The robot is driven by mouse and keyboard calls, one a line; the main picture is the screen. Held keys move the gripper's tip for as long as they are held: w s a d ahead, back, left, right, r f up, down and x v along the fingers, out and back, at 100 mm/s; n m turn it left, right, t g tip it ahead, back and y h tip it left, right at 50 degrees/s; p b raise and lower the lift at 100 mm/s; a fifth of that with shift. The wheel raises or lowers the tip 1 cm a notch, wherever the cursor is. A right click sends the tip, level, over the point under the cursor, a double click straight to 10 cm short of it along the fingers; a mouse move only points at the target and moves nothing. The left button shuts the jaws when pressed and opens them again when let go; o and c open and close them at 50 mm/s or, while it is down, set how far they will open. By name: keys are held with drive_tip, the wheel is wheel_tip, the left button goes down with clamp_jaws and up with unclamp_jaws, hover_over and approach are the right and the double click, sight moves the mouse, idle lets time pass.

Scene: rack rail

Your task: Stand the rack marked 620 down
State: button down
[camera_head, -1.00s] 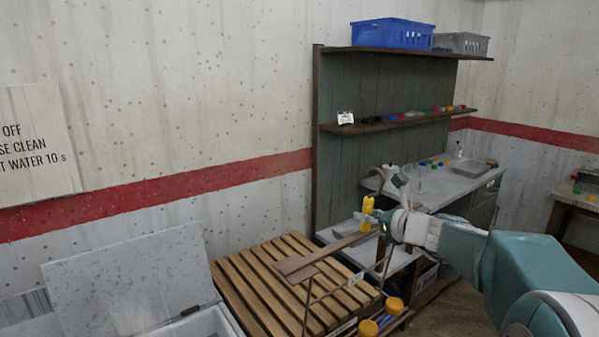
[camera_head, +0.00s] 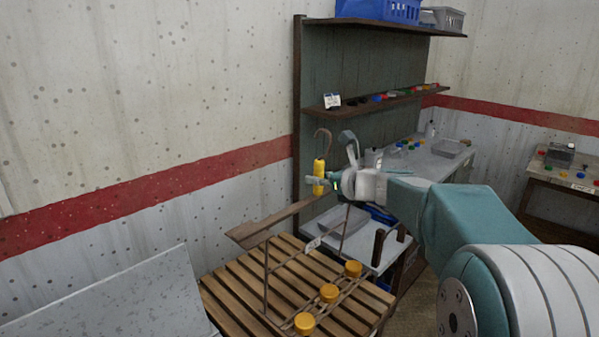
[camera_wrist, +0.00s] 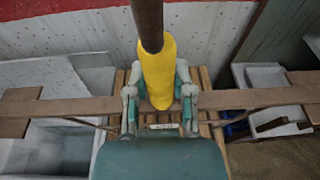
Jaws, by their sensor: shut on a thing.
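The rack has a long brown bar (camera_head: 262,231), thin brown legs and a lower frame with orange knobs (camera_head: 329,292). A yellow grip (camera_head: 319,176) with a brown hook (camera_head: 323,138) rises above the bar. My gripper (camera_head: 324,186) is shut on the yellow grip. In the wrist view the fingers press both sides of the yellow grip (camera_wrist: 157,75), and the bar (camera_wrist: 72,106) runs across behind it. The rack appears over the slatted wooden bench (camera_head: 225,292); contact cannot be told.
A pale chest lid (camera_head: 115,300) stands open at lower left. A grey-green shelf unit (camera_head: 350,70) with a blue crate (camera_head: 378,10) stands behind. A counter (camera_head: 430,163) with small coloured items runs right. The wall closes the left side.

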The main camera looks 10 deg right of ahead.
drive_tip(key=shift+w+d+f, duration=0.1)
drive_tip(key=shift+d+f, duration=0.05)
drive_tip(key=shift+d, duration=0.4)
drive_tip(key=shift+d+f, duration=0.2)
drive_tip(key=shift+f, duration=0.5)
wheel_tip(320, 180, down, 6)
drive_tip(key=a, duration=0.1)
drive_tip(key=shift+f, duration=0.15)
drive_tip(key=shift+d+f, duration=0.15)
drive_tip(key=shift+f, duration=0.1)
drive_tip(key=shift+c, duration=2)
unclamp_jaws()
